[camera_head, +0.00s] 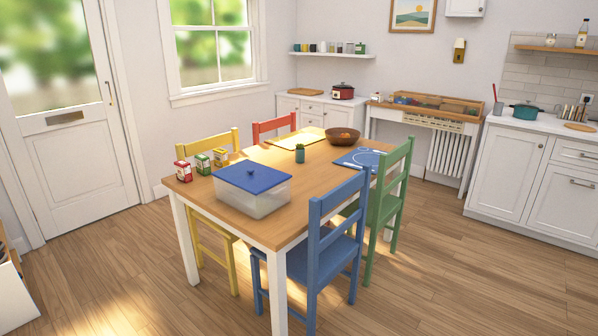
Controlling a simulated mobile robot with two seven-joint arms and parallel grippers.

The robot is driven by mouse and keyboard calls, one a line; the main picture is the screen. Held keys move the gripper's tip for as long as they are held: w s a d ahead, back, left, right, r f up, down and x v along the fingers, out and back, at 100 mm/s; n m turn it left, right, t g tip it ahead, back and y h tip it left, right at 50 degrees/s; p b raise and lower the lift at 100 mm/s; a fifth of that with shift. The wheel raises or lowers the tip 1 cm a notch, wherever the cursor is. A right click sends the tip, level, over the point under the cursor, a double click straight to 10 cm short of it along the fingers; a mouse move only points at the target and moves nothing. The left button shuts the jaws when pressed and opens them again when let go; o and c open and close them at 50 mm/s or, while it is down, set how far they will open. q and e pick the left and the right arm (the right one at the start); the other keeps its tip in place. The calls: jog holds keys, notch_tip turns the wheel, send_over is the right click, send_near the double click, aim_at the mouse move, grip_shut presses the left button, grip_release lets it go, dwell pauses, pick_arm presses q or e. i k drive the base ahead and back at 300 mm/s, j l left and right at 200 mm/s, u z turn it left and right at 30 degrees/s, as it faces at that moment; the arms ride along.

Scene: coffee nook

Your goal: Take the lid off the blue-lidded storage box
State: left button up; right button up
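The lid sits on the box. What is inside the box cannot be made out. Neither of my grippers shows in the head view.
A green cup (299,153), a brown bowl (342,138), a yellow mat (291,139) and a blue mat (352,159) are farther back. Blue (317,246), green (391,200), yellow (212,143) and red chairs surround the table.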

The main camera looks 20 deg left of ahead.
aim_at(252, 177)
jog(key=i+j+z, duration=0.2)
jog(key=j, duration=0.15)
jog(key=j+z, duration=0.15)
jog(key=j, duration=0.15)
jog(key=i+j+z, duration=0.2)
jog(key=j, duration=0.2)
jog(key=i+j+z, duration=0.1)
jog(key=j, duration=0.45)
jog(key=i+j+z, duration=0.1)
jog(key=j, duration=0.45)
